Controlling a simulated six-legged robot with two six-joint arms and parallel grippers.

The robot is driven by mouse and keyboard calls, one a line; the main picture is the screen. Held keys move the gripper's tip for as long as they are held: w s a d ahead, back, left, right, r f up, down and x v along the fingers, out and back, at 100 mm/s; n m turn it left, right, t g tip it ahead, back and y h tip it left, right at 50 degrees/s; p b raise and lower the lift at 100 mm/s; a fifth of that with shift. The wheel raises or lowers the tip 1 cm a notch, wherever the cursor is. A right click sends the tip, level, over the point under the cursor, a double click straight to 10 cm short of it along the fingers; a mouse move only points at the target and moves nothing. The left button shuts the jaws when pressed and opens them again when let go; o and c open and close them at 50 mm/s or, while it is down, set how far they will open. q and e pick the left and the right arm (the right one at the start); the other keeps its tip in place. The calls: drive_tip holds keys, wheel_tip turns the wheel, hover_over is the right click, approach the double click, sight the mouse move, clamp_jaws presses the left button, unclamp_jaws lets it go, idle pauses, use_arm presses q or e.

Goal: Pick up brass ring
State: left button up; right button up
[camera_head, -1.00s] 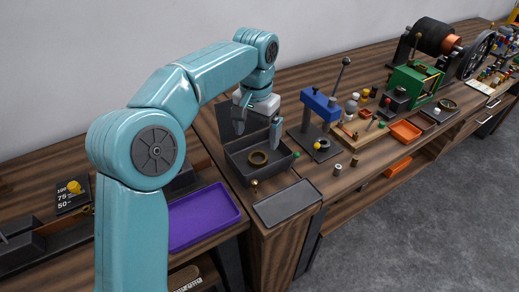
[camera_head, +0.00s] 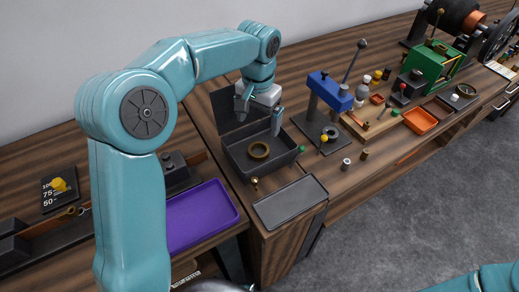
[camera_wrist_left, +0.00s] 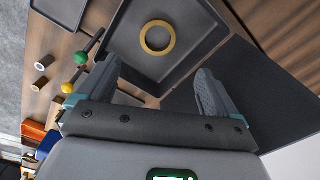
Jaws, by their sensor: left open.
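The brass ring (camera_head: 259,150) lies flat on the floor of a dark grey open box (camera_head: 267,171). It also shows in the left wrist view (camera_wrist_left: 157,37), beyond the fingertips, with nothing covering it. My left gripper (camera_head: 259,120) hangs over the box, open and empty, with its fingers spread apart. In the left wrist view, its two fingers (camera_wrist_left: 157,80) frame the space just short of the ring. My right gripper is not in view; only a bit of teal arm shows at the bottom right of the head view.
A flat grey tray (camera_head: 291,203) lies in front of the box, and a purple tray (camera_head: 203,219) is to its left. A blue press (camera_head: 330,91) with a lever stands to the right. Small parts and an orange tray (camera_head: 420,121) lie farther right.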

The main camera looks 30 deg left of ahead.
use_arm(q)
hover_over(260, 152)
drive_tip(key=f, duration=0.4)
drive_tip(key=shift+s+a+f, duration=0.1)
drive_tip(key=shift+a+f, duration=0.05)
drive_tip(key=shift+a, duration=0.15)
drive_tip(key=f, duration=0.5)
drive_tip(key=shift+d+f+p, duration=0.25)
drive_tip(key=shift+f+p, duration=0.1)
drive_tip(key=shift+r, duration=0.1)
drive_tip(key=c, duration=1.2)
